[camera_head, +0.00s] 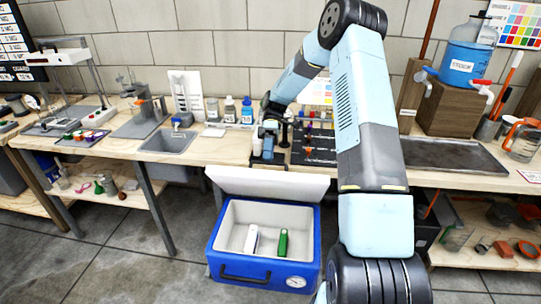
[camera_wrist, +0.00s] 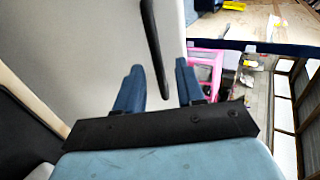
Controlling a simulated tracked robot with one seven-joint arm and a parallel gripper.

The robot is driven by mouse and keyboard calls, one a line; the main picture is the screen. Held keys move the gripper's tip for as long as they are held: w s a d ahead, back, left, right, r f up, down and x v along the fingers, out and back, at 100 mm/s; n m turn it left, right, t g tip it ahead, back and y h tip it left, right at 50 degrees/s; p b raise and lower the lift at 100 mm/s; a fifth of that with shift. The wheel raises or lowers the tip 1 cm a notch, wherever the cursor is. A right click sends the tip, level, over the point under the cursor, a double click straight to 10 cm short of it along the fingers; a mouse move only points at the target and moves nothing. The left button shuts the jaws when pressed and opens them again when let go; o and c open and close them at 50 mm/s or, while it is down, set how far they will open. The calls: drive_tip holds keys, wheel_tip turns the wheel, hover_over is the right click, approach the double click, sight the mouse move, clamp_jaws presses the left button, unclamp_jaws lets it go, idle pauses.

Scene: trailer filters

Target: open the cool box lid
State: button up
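The cool box (camera_head: 217,250) is a blue box with a white inside, on the floor in front of the workbench. Its pale lid (camera_head: 268,184) stands raised and tilted back at the rear edge, so the box is open. A white item (camera_head: 251,240) and a green item (camera_head: 283,243) lie inside. My gripper (camera_head: 263,147) is above and behind the lid, near the bench's front edge. In the wrist view my gripper (camera_wrist: 158,85) has its blue fingers apart, with a dark bar (camera_wrist: 154,45) beyond or between them; contact cannot be told.
The workbench (camera_head: 225,150) behind the box carries a sink (camera_head: 168,142), several bottles and a rack (camera_head: 315,145). A blue water container (camera_head: 465,55) on a wooden block stands at right. Grey floor (camera_head: 130,265) left of the box is clear.

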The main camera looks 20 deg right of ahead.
drive_tip(key=v, duration=1.3)
drive_tip(key=shift+w+r, duration=0.2)
drive_tip(key=shift+w, duration=0.15)
drive_tip(key=shift+c, duration=0.3)
